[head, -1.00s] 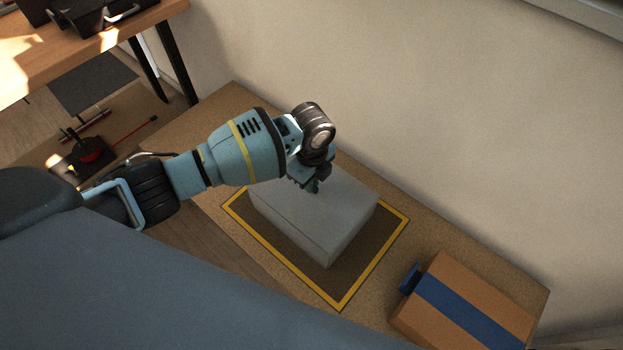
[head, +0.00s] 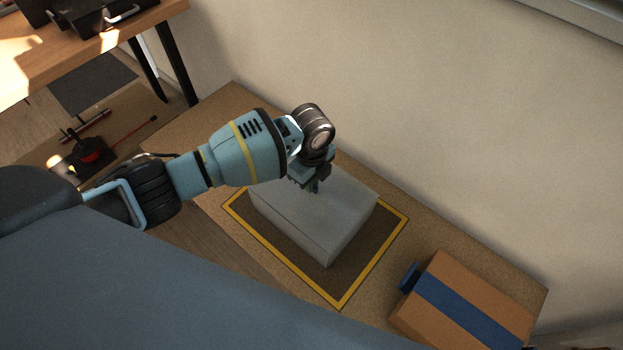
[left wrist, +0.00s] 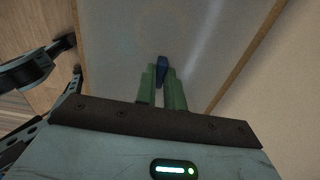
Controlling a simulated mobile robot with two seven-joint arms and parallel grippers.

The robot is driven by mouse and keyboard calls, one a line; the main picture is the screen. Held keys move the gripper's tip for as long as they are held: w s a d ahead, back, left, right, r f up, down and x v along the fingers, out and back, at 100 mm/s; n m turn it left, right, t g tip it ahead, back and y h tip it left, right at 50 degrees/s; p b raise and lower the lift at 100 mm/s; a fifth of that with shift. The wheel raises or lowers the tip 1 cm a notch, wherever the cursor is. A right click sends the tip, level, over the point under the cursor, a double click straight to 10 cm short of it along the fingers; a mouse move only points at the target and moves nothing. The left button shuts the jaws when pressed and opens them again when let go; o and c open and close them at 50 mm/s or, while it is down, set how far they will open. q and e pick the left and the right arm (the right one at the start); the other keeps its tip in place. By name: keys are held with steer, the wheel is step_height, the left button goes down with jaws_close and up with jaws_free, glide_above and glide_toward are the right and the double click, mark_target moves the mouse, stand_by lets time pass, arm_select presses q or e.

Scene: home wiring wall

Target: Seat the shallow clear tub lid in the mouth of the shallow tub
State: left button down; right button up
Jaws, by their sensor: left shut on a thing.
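The shallow tub (head: 308,229) is a pale grey box standing inside a yellow-bordered dark mat. The clear lid (head: 345,197) lies over its top and looks nearly flush with the rim; I cannot tell whether it is fully down all round. My left gripper (head: 315,187) points down at the top of the lid. In the left wrist view its green fingers (left wrist: 162,88) are shut on a small dark blue handle (left wrist: 162,68) of the lid (left wrist: 125,45). My right gripper is not in view.
The mat's yellow border (head: 375,260) surrounds the tub on the brown bench top (head: 465,235). A cardboard box with a blue band (head: 462,305) stands at the right. A beige wall rises behind. A wooden table (head: 70,50) is at the upper left.

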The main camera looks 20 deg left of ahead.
arm_select(q)
steer(key=shift+f, duration=0.55)
steer(key=shift+f+b, duration=0.25)
steer(key=shift+b, duration=0.1)
steer(key=c, duration=1.4)
jaws_free()
step_height(320, 180, up, 6)
steer(key=shift+r+p, duration=0.25)
steer(key=shift+p, duration=0.4)
steer(key=shift+r, duration=0.7)
steer(key=shift+f, duration=0.1)
